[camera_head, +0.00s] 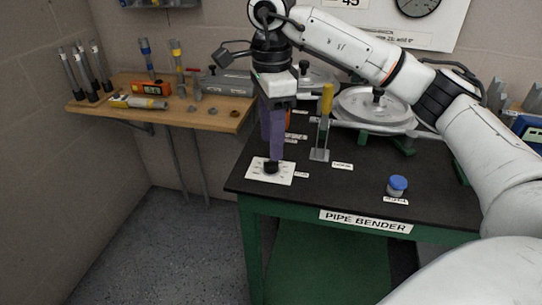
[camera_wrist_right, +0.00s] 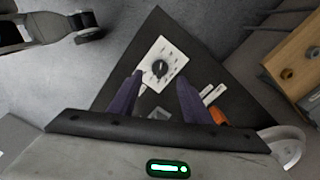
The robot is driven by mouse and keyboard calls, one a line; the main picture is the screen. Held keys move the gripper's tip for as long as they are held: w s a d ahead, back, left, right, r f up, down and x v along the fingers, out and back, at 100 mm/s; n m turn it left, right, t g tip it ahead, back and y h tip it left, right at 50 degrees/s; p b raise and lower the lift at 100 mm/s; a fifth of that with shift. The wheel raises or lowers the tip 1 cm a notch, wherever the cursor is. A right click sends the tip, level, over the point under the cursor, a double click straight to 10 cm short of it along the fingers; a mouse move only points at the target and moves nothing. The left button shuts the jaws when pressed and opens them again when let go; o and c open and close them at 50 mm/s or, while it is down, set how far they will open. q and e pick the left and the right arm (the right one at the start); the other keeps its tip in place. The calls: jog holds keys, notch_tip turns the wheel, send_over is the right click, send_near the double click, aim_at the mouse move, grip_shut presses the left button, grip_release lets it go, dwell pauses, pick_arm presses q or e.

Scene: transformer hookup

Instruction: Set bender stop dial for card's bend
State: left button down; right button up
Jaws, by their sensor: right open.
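The bender stop dial is a black knob (camera_head: 271,167) on a white marked plate (camera_head: 284,178) at the near left corner of the pipe bender table. It also shows in the right wrist view, as a black knob (camera_wrist_right: 160,68) with a pointer on the white plate (camera_wrist_right: 175,55). The plate's markings are too small to read. My right gripper (camera_head: 271,158) points down just over the knob in the head view. In the wrist view its two purple fingers (camera_wrist_right: 158,90) are apart, with the knob ahead between them. I cannot tell whether they touch it. My left gripper is not in view.
The green table with a black top (camera_head: 330,195) carries a blue-capped jar (camera_head: 397,186), a yellow-handled tool in a stand (camera_head: 323,125) and a large grey bender wheel (camera_head: 375,108). A wooden shelf (camera_head: 190,110) with tools stands at the left. Bare table top lies right of the dial.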

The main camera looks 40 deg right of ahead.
aim_at(271, 165)
jog(key=shift+f, duration=2.35)
jog(key=shift+c, duration=0.2)
jog(key=c, duration=1)
